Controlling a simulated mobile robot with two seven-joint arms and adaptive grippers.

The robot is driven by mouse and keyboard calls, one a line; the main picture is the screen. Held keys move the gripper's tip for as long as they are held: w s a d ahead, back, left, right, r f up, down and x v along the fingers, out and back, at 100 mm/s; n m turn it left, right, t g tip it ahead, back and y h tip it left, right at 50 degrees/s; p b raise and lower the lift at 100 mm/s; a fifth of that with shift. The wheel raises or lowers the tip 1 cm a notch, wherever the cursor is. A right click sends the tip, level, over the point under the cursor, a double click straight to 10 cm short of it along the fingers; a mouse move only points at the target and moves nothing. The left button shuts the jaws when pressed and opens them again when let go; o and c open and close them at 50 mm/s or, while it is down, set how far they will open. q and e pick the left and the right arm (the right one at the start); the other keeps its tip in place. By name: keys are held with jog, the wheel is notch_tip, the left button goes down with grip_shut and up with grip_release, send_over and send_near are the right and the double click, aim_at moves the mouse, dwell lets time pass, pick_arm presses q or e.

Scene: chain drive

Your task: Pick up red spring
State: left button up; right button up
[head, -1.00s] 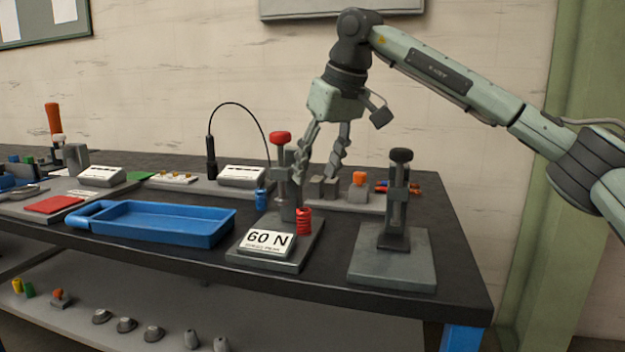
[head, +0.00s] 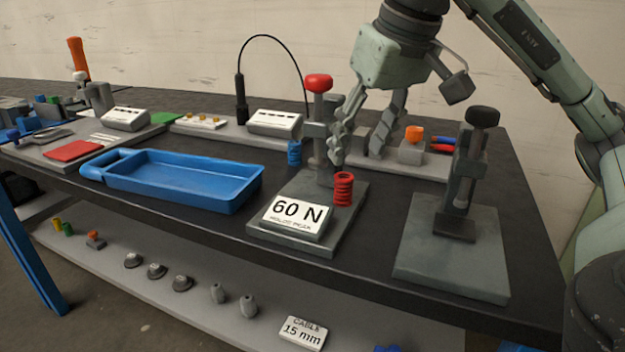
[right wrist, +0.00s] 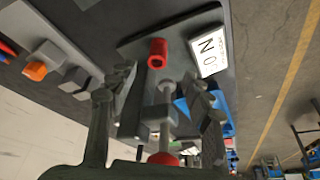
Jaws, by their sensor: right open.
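The red spring (head: 343,189) stands upright on the grey base plate (head: 338,226) of the red-knobbed press (head: 318,120), beside the 60 N sign (head: 297,213). In the right wrist view the red spring (right wrist: 158,54) shows beyond the fingertips, above the press post. My right gripper (head: 358,150) is open and empty, above and just behind the spring, close to the press. In the right wrist view its two fingers (right wrist: 155,95) stand on either side of the press post, apart from the spring. My left gripper is in neither view.
A blue tray (head: 180,178) lies left of the press. A second press with a black knob (head: 482,117) stands on the right. A blue spring (head: 294,153) is behind the red-knobbed press. A block with an orange top (head: 413,134) sits at the back. Bare black tabletop lies between the presses.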

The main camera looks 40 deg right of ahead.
aim_at(346, 177)
jog(key=x, duration=0.4)
jog(key=shift+d+f+b, duration=0.15)
jog(key=shift+f+b, duration=0.05)
jog(key=shift+b, duration=0.2)
jog(key=shift+x, duration=1.25)
jog(key=shift+w+d+f, duration=0.1)
jog(key=shift+w+f, duration=0.25)
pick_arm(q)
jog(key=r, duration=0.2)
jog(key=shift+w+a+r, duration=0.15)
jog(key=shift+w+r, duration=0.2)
pick_arm(e)
jog(key=c, duration=0.9)
jog(key=shift+c, duration=1.2)
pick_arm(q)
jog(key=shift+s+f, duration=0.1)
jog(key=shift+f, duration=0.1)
pick_arm(e)
grip_shut()
